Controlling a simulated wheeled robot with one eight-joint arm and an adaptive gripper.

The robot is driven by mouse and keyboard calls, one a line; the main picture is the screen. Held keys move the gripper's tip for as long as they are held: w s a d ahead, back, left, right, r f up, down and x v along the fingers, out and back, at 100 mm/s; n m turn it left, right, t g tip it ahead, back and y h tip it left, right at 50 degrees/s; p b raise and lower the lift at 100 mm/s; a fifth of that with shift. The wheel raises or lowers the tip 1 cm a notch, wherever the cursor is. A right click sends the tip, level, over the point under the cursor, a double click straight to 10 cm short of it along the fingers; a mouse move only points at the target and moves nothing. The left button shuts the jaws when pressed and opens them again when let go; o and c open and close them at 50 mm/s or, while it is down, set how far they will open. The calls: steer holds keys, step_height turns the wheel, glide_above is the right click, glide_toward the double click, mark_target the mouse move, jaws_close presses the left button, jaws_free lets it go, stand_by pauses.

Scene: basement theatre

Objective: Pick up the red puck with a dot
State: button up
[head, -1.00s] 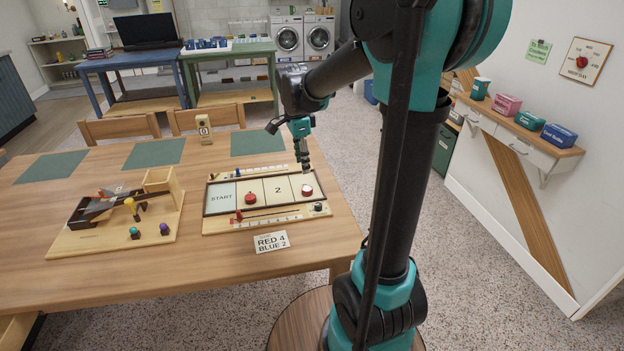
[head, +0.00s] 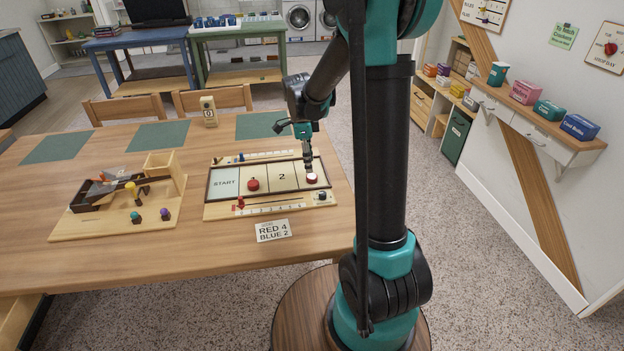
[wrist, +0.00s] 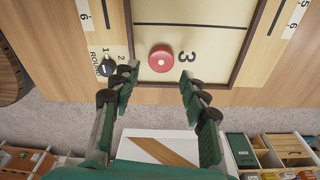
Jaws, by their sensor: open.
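A red puck (wrist: 161,58) lies beside the numeral 3 on the shuffleboard in the wrist view, with a small pale mark near its middle. It also shows at the board's right end in the head view (head: 312,179). A second red puck (head: 253,185) lies between START and the 2; I cannot make out a dot on it. My gripper (wrist: 160,75) is open and points down over the board's right end, its fingertips on either side of the near edge of the first puck in the picture. In the head view, my gripper (head: 307,164) appears just above that puck; the exact gap is unclear.
The board (head: 222,211) has score rails along both long sides and a dark round knob (wrist: 106,66) near the puck. A wooden ramp toy (head: 75,227) is left. Bare table (head: 130,265) lies in front.

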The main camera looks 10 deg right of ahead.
mark_target(312, 176)
steer(key=shift+d+f, duration=0.25)
steer(key=shift+f, duration=1.2)
steer(key=shift+d+f, duration=0.2)
steer(key=shift+f, duration=1.25)
steer(key=c, duration=0.6)
